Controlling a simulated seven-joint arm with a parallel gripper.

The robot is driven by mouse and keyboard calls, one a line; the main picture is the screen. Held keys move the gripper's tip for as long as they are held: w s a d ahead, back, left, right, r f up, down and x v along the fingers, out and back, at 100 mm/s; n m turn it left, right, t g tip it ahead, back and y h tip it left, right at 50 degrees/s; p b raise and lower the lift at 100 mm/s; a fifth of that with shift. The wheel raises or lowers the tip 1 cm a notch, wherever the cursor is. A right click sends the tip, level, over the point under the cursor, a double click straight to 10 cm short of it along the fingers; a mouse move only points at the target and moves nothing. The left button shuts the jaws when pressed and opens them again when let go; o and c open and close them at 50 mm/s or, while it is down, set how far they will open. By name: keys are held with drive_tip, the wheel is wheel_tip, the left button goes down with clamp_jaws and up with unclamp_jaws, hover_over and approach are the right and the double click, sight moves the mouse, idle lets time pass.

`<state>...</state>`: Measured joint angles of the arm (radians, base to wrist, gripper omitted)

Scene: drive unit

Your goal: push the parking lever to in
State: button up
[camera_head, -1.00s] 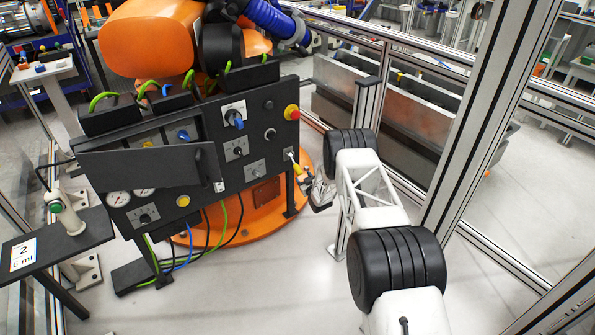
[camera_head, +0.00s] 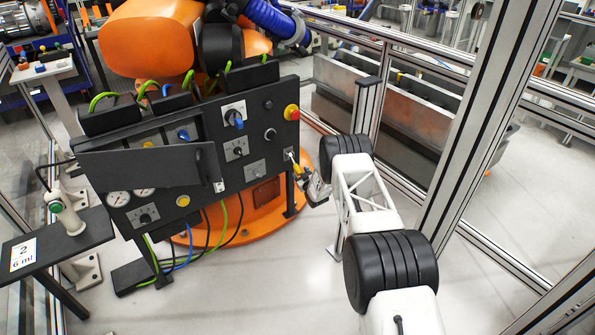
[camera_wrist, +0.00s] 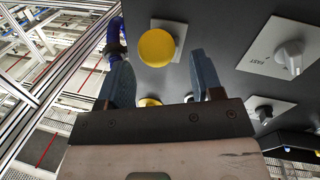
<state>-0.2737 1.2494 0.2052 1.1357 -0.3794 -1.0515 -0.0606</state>
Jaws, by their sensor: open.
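The parking lever (camera_head: 296,167) has a yellow handle and sits on a small light plate at the right end of the dark control panel (camera_head: 215,130), below the red button. In the head view the handle slants down and to the right, out from the panel. In the wrist view its round yellow end (camera_wrist: 156,47) lies between the fingertips, in front of the grey plate. My gripper (camera_wrist: 158,58) is open, with one blue-grey finger on each side of the lever and visible gaps. In the head view my gripper (camera_head: 311,184) is small, close to the handle.
The red emergency button (camera_head: 292,112) is just above the lever. Rotary knobs (camera_head: 238,150) lie to its left; a knob marked FAST (camera_wrist: 290,55) shows in the wrist view. Metal fence posts (camera_head: 367,107) stand to the right. The orange robot base (camera_head: 240,220) is behind the panel.

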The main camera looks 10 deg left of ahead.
sight(299, 172)
drive_tip(key=shift+x, duration=2)
clamp_jaws()
